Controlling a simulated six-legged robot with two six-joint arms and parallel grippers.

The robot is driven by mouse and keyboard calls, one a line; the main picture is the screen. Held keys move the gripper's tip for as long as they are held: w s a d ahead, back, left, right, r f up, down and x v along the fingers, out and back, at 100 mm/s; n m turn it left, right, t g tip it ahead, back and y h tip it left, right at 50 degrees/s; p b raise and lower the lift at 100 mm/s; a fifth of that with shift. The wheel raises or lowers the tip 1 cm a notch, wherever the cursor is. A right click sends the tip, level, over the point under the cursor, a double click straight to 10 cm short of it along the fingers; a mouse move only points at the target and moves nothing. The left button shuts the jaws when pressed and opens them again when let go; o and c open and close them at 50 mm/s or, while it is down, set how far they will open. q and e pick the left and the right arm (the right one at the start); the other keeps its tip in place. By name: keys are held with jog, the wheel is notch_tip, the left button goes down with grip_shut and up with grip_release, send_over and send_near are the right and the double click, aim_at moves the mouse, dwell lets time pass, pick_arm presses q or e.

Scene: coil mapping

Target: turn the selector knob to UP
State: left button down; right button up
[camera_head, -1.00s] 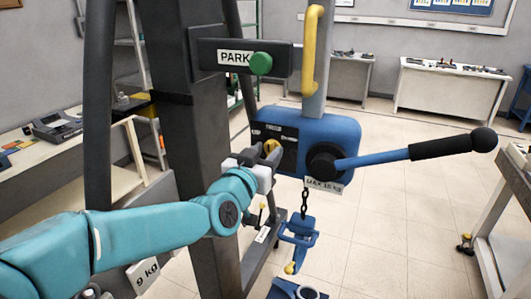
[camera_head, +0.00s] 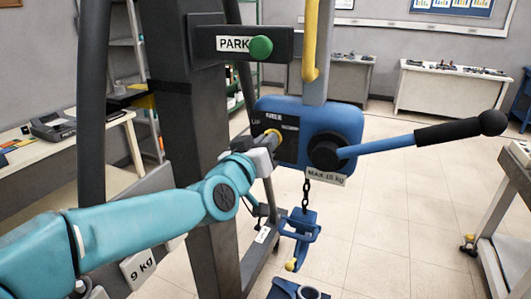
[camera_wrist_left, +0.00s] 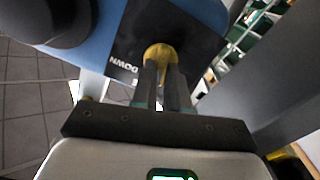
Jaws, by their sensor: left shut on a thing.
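The selector knob (camera_head: 274,133) is yellow and sits on a dark plate at the left of the blue hoist body (camera_head: 345,120). My left gripper (camera_head: 269,139) reaches it from the left and front. In the left wrist view, the fingers (camera_wrist_left: 165,80) are shut on the knob (camera_wrist_left: 160,54). The UP label (camera_head: 256,121) is at the plate's left and the FREE label (camera_head: 273,115) at its top. The DOWN label (camera_wrist_left: 122,66) shows in the left wrist view. The fingers partly hide the knob, so its exact pointing is unclear. My right gripper is not in view.
A blue lever with a black grip (camera_head: 460,130) sticks out right from the hoist. A chain with a blue hook (camera_head: 300,228) hangs below. A dark post (camera_head: 190,130) with a PARK sign (camera_head: 234,44) stands close to my left arm. Open floor lies to the right.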

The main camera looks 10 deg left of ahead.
pick_arm(q)
jog(key=shift+a+n+b, duration=0.1)
jog(key=shift+n+b, duration=1.15)
jog(key=shift+n, duration=0.95)
jog(key=c, duration=1.1)
grip_release()
jog(key=shift+c, duration=0.2)
jog(key=s+a, duration=0.3)
jog(key=s, duration=1.3)
